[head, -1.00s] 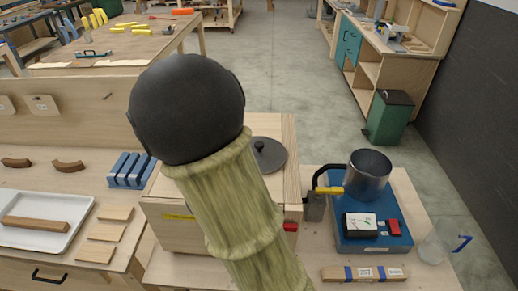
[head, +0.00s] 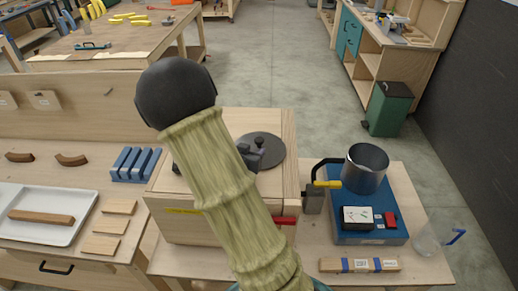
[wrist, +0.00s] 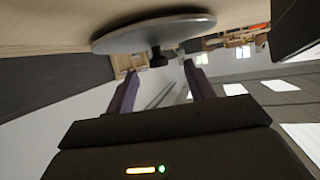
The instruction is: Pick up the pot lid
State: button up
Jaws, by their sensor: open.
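The pot lid (head: 271,157) is a dark, round disc with a small knob, lying flat on top of a wooden box (head: 282,127). In the wrist view the lid (wrist: 150,32) shows nearly edge-on and inverted, with its knob (wrist: 157,58) pointing down in the picture. My gripper (wrist: 160,72) is open and empty. Its two fingers point toward the lid, with the knob seen between their tips. Whether the tips are beside the knob or short of it is hard to tell. In the head view my gripper (head: 250,154) is at the lid's left, partly hidden by my arm.
A metal pot (head: 365,170) stands on a blue hot plate (head: 372,224) to the right, near a clear jug (head: 428,238). A blue slotted block (head: 135,164) and a white tray (head: 75,228) are left. A labelled wooden bar (head: 360,265) lies in front.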

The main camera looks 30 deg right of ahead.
aim_at(258, 143)
jog(key=shift+w+d+p, duration=0.25)
jog(key=shift+d+p, duration=0.2)
jog(key=p+x, duration=0.2)
jog(key=x, duration=0.2)
jog(key=shift+d, duration=0.2)
grip_shut()
jog(key=shift+r, duration=0.1)
notch_tip(258, 143, up, 10)
jog(key=b, duration=0.1)
jog(key=shift+b, duration=0.3)
dwell(0.5)
